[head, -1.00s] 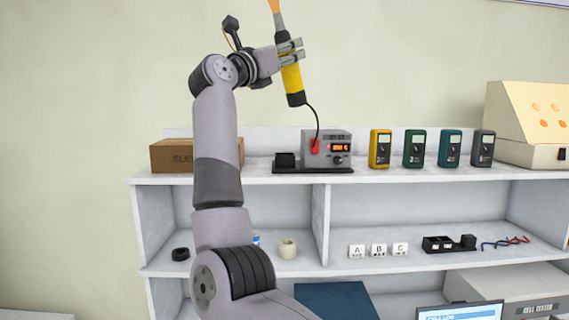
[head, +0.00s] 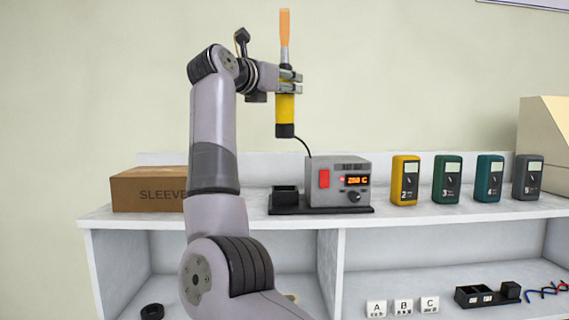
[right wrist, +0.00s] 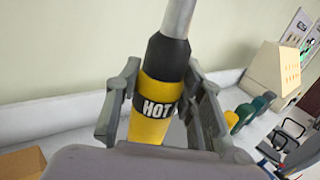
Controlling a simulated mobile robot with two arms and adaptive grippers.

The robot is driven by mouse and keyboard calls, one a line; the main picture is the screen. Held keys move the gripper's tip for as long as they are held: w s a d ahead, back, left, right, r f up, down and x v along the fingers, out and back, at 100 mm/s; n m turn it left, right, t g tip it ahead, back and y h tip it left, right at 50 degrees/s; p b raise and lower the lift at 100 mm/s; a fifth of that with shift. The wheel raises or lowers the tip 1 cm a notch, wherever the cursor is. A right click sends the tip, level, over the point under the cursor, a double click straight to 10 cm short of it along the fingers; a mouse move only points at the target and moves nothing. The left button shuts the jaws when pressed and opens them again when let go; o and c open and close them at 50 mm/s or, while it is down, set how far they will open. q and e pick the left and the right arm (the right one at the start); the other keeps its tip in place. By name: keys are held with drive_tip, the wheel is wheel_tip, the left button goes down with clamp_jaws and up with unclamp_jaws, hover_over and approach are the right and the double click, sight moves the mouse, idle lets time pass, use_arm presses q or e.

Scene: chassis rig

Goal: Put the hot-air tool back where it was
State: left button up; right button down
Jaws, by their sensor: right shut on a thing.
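The hot-air tool (head: 285,108) is yellow and black with an orange-tinted nozzle pointing up. It is upright in the head view, above the shelf's top. My right gripper (head: 290,83) is shut on its body. In the right wrist view the gripper's fingers (right wrist: 166,112) stand on both sides of the tool (right wrist: 153,105), with "HOT" on its band. A cord runs from the tool's lower end to the grey hot-air station (head: 338,184), whose display is lit. A small black open holder (head: 285,198) sits on the station's base, below the tool. My left gripper is not in view.
A cardboard box (head: 148,190) marked SLEEVE stands left of the station. Several numbered meters (head: 405,180) stand to its right, and a beige cabinet (head: 545,145) at far right. The shelf (head: 240,228) has lower compartments with small parts.

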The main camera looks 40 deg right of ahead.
sight(278, 134)
drive_tip(key=f, duration=0.7)
drive_tip(key=shift+w+d+f, duration=0.1)
drive_tip(key=shift+w+d, duration=0.2)
drive_tip(key=shift+w, duration=0.1)
wheel_tip(278, 134, down, 4)
drive_tip(key=shift+d+r+p, duration=0.1)
drive_tip(key=shift+r+p, duration=0.05)
drive_tip(key=shift+p, duration=0.4)
drive_tip(key=shift+s+f, duration=0.15)
drive_tip(key=shift+f, duration=0.05)
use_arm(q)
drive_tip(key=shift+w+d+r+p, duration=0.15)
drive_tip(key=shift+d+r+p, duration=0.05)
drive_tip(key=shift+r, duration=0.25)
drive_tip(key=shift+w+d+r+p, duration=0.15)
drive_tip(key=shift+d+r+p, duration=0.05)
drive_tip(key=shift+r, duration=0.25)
use_arm(e)
wheel_tip(278, 134, down, 4)
drive_tip(key=shift+r, duration=0.1)
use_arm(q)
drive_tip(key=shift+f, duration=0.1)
use_arm(e)
drive_tip(key=shift+f, duration=0.25)
drive_tip(key=c, duration=1.1)
unclamp_jaws()
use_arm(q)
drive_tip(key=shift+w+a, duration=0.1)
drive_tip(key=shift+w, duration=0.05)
